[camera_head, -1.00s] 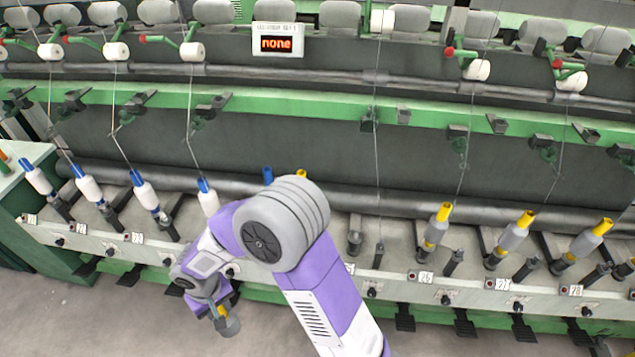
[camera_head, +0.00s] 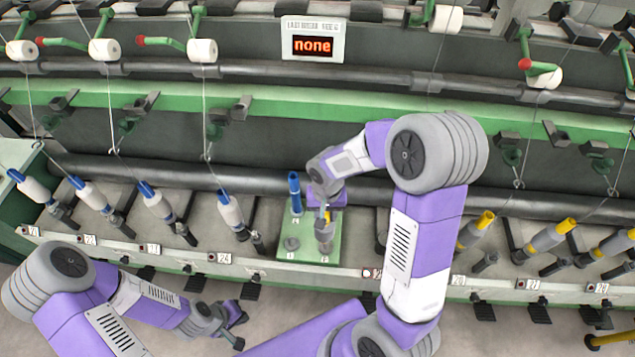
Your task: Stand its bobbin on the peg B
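A green plate (camera_head: 312,252) sits on the machine's front ledge. A blue tube (camera_head: 295,190) stands upright at its back left, and a short grey peg (camera_head: 291,244) is at its front left. The plate's small labels are too small to read, so I cannot tell which peg is B. My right gripper (camera_head: 326,207) is over the plate's right side, shut on the yellow top of a grey bobbin (camera_head: 325,238). The bobbin is nearly upright; its foot hides whatever is under it. My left gripper (camera_head: 236,322) is low in front of the ledge, empty, its fingers apart.
White bobbins on blue tubes (camera_head: 232,212) stand on the left spindles, grey bobbins on yellow tubes (camera_head: 549,238) on the right ones. Threads (camera_head: 205,110) hang down from above. A display (camera_head: 313,45) reads "none". The green rail (camera_head: 370,110) runs behind the plate.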

